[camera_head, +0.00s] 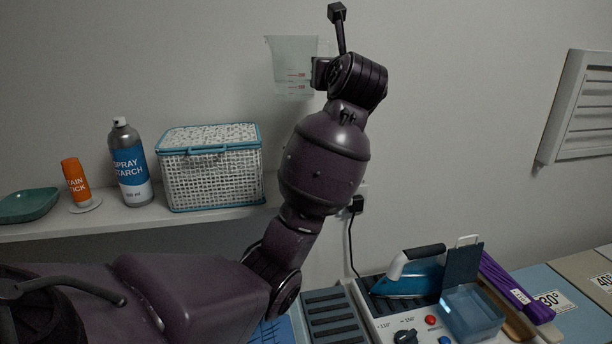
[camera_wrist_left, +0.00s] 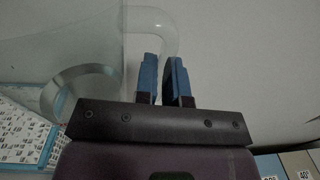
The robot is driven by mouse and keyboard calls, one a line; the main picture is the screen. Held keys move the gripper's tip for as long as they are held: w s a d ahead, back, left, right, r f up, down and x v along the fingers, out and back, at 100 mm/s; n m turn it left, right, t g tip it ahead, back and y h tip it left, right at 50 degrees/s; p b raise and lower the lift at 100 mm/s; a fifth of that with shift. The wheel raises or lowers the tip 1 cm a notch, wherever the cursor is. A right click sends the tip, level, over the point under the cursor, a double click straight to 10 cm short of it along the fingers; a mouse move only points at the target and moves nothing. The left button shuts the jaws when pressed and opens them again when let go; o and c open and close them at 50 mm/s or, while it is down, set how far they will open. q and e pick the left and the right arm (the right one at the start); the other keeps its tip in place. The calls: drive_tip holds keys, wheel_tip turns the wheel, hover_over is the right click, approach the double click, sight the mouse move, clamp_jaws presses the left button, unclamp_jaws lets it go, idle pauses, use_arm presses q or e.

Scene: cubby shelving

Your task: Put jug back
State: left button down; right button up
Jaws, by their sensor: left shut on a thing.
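The jug (camera_head: 290,66) is clear, with red scale marks on its side. It is held up roughly upright in front of the wall, above and right of the basket in the head view. My left gripper (camera_head: 319,73) is at the jug's right side, mostly hidden by my wrist. In the left wrist view my left gripper's (camera_wrist_left: 166,80) blue-padded fingers are shut on the handle of the jug (camera_wrist_left: 85,45). The shelf (camera_head: 100,215) runs along the wall below the jug. My right gripper is not in view.
On the shelf stand a white basket with blue trim (camera_head: 212,170), a spray starch can (camera_head: 130,165), an orange stain stick (camera_head: 75,182) and a green dish (camera_head: 28,205). My arm hides the shelf's right part. An iron (camera_head: 410,275) and a blue water tank (camera_head: 470,312) are at lower right.

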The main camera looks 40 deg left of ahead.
use_arm(q)
wheel_tip(320, 180, down, 19)
drive_tip(key=shift+f+p, duration=0.1)
drive_tip(key=shift+p, duration=0.35)
drive_tip(key=shift+f, duration=0.1)
idle(0.3)
drive_tip(key=c, duration=1.6)
unclamp_jaws()
drive_tip(key=shift+f, duration=0.1)
drive_tip(key=shift+c, duration=0.2)
drive_tip(key=o, duration=0.4)
drive_tip(key=shift+o, duration=0.2)
drive_tip(key=shift+s+r, duration=0.1)
drive_tip(key=shift+r, duration=0.1)
drive_tip(key=b+v, duration=0.2)
drive_tip(key=v, duration=1)
